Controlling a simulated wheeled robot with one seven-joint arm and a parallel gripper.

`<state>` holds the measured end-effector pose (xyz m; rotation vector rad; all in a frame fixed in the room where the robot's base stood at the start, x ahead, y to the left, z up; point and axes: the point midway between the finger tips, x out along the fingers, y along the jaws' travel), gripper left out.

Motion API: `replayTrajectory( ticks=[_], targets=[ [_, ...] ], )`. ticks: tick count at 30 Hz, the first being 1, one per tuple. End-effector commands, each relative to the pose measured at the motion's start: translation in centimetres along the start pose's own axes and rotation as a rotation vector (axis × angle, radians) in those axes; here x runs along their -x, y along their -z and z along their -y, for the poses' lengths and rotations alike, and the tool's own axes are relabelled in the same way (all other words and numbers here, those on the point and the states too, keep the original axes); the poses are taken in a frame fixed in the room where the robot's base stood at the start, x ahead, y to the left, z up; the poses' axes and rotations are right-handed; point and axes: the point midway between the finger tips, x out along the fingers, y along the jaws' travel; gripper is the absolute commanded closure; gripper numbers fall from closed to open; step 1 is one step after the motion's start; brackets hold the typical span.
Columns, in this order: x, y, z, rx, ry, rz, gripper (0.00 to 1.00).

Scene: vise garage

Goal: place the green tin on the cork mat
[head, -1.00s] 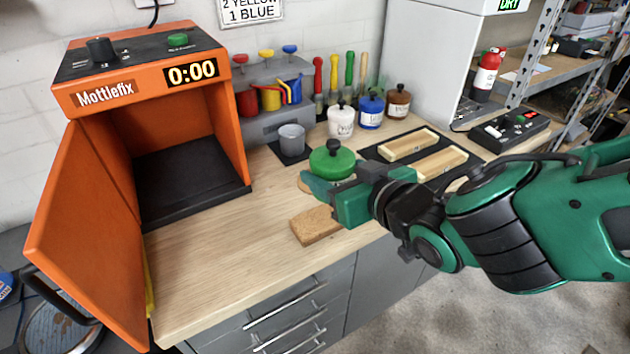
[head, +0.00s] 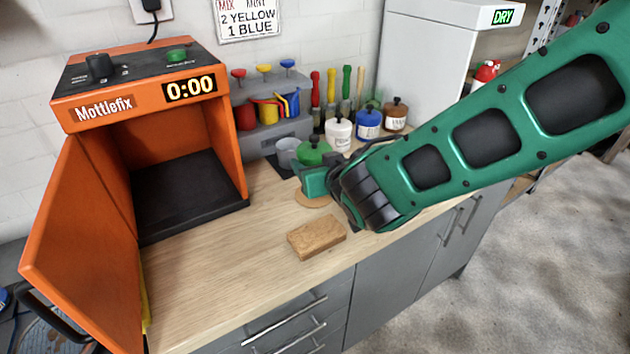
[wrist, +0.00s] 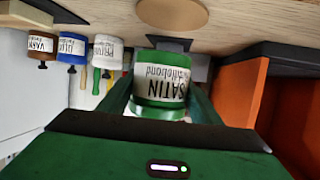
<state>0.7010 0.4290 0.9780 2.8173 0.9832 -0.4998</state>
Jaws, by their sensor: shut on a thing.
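The green tin (head: 314,152) has a dark knob on its lid and stands upright in the head view. My gripper (head: 308,177) is shut on it. The wrist view, which is upside down, shows the tin (wrist: 162,85) between the two fingers with its white SATIN label facing the camera. The cork mat (head: 312,201) is a round tan disc on the counter, partly hidden by my gripper in the head view. It also shows in the wrist view (wrist: 172,13), lower than the tin and apart from it in the picture. The tin's exact height is unclear.
A brown block (head: 316,238) lies near the counter's front edge. A grey cup (head: 287,152) is left of the tin. White (head: 338,134), blue (head: 368,123) and brown tins (head: 395,114) stand behind. The orange booth (head: 150,115) has its door open at left. The front-left counter is clear.

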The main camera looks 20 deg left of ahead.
Motion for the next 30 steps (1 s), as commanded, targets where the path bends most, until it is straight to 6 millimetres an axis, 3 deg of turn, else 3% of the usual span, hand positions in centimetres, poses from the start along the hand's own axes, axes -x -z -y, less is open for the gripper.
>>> replayTrajectory(
  ticks=[8,15,27,28,30],
  targets=[
    [-0.6,-1.6,0.1,0.000,0.003,-0.002,0.79],
    [-1.6,-4.2,0.1,0.000,0.002,-0.002,0.79],
    [-1.8,-4.6,0.2,0.000,0.003,-0.003,0.79],
    [-1.7,-4.7,0.2,0.000,0.003,-0.001,0.37],
    [-1.7,-4.7,0.2,-0.001,0.003,-0.001,0.23]
  ],
)
